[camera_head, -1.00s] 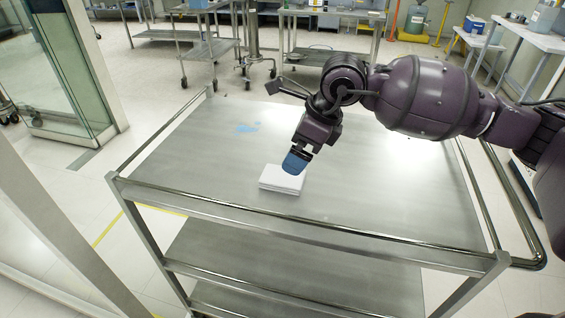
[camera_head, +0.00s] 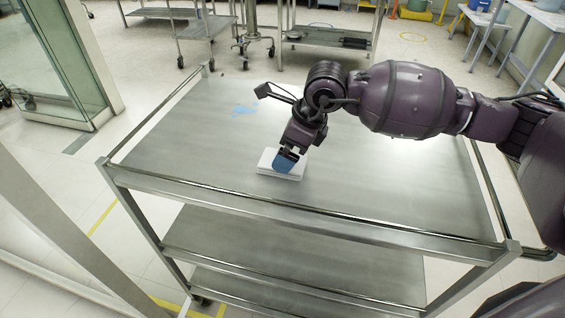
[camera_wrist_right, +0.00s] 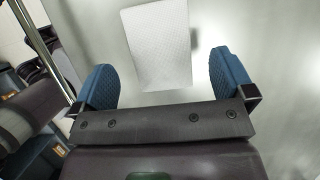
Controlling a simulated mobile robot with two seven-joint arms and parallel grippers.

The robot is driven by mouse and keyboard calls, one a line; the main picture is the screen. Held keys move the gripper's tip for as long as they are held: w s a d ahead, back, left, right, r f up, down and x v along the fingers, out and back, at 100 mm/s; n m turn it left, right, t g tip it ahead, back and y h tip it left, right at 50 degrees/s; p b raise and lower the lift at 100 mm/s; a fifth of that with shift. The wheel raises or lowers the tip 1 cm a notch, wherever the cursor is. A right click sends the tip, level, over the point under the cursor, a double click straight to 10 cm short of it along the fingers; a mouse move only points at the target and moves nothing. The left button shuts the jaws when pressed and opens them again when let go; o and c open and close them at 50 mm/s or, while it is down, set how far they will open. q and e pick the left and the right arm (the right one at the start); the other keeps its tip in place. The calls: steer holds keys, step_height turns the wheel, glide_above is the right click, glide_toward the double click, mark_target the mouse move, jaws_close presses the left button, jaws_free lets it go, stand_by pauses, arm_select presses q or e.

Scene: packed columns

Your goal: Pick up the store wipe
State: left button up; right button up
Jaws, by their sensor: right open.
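The store wipe is a white, flat rectangular stack (camera_head: 268,165) lying on the top of the steel cart (camera_head: 390,190), near its front edge. My right gripper (camera_head: 284,165) is over the wipe's right part in the head view and hides some of it. In the right wrist view the wipe (camera_wrist_right: 160,42) lies between and beyond the two blue fingertips (camera_wrist_right: 162,80). The fingers are wide apart, and nothing is held. I cannot tell exactly how high they are above the cart top. My left gripper is not in view.
A light blue patch (camera_head: 244,110) is on the cart top behind the wipe. Raised rails edge the cart. Lower shelves (camera_head: 290,258) are below. The cart top right of the wipe is clear. A glass panel (camera_head: 50,55) stands at left; other tables (camera_head: 335,30) stand behind.

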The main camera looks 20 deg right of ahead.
steer(key=shift+x, duration=1.8)
steer(key=shift+s+d+f, duration=0.15)
steer(key=shift+f, duration=0.05)
steer(key=c, duration=0.9)
